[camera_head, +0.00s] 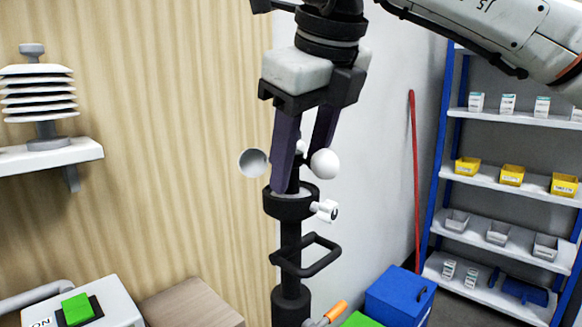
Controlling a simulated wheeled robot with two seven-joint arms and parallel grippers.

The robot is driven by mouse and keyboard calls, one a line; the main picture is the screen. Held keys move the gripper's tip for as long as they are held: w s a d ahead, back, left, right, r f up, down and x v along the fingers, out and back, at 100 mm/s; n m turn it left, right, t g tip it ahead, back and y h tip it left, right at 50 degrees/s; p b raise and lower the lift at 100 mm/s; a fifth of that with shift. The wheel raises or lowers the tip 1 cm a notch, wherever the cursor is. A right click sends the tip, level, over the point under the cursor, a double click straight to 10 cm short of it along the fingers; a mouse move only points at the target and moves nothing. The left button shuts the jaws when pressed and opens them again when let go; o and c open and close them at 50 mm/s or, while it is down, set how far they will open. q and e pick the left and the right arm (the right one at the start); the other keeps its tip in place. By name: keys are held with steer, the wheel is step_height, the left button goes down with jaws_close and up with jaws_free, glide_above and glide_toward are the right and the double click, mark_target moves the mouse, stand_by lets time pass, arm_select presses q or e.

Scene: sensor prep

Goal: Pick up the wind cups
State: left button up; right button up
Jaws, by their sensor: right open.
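The wind cups are small white cups on a dark hub, at the top of a black post (291,233). One cup (253,163) shows at the left with its hollow side visible, and another (325,163) at the right. A third is mostly hidden between my fingers. My right gripper (301,172) comes down from above, open, with its dark fingers on either side of the hub. The left finger passes in front of the hub, and the right fingertip is behind the right cup. I cannot tell whether the fingers touch anything. My left gripper is not in view.
The post has a collar with a white knob (326,210) and a black handle loop (308,257) below. A louvred white sensor (38,95) stands on a wall shelf at left. A box with a green button (77,309), a blue box (398,297) and shelving (510,180) surround it.

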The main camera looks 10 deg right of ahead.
steer(key=shift+c, duration=0.5)
steer(key=c, duration=1)
steer(key=shift+c, duration=0.2)
